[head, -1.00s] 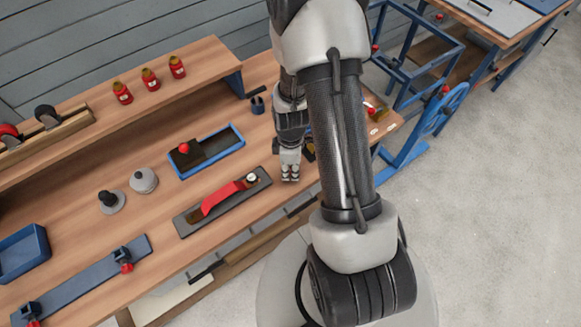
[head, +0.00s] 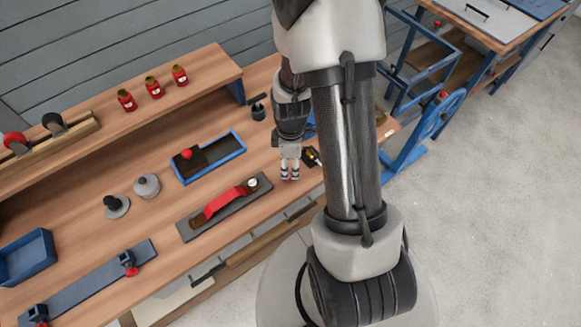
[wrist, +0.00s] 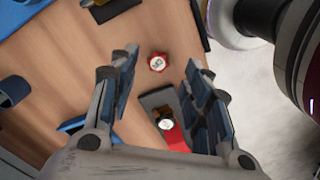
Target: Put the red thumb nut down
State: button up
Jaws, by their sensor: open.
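The red thumb nut (wrist: 157,63) has a pale marked top and lies on the bare wooden bench in the wrist view. It sits between the lines of my gripper's two fingers (wrist: 161,72), with clear space on both sides. My gripper is open and holds nothing. In the head view my gripper (head: 290,177) hangs over the bench, right of the dark plate with the red tool.
The dark plate (head: 257,191) carries a red curved tool (head: 222,205) close left of my gripper. A blue-rimmed tray (head: 238,145) stands behind it. Several red jars (head: 152,86) stand on the raised shelf. A dark block (head: 311,157) lies just right of my gripper.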

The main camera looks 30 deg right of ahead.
notch_tip(320, 180, up, 6)
jog(key=p, duration=0.2)
notch_tip(320, 180, up, 16)
jog(key=m+t, duration=0.2)
jog(key=m, duration=0.3)
send_over(290, 175)
jog(key=s+a, duration=0.3)
jog(key=a, duration=0.3)
jog(key=s+a+r+m+t, duration=0.2)
jog(key=s+a+r+m, duration=0.3)
jog(key=s+r, duration=0.5)
jog(key=shift+a+m+t, duration=0.3)
jog(key=shift+a+m, duration=0.05)
jog(key=shift+m, duration=0.15)
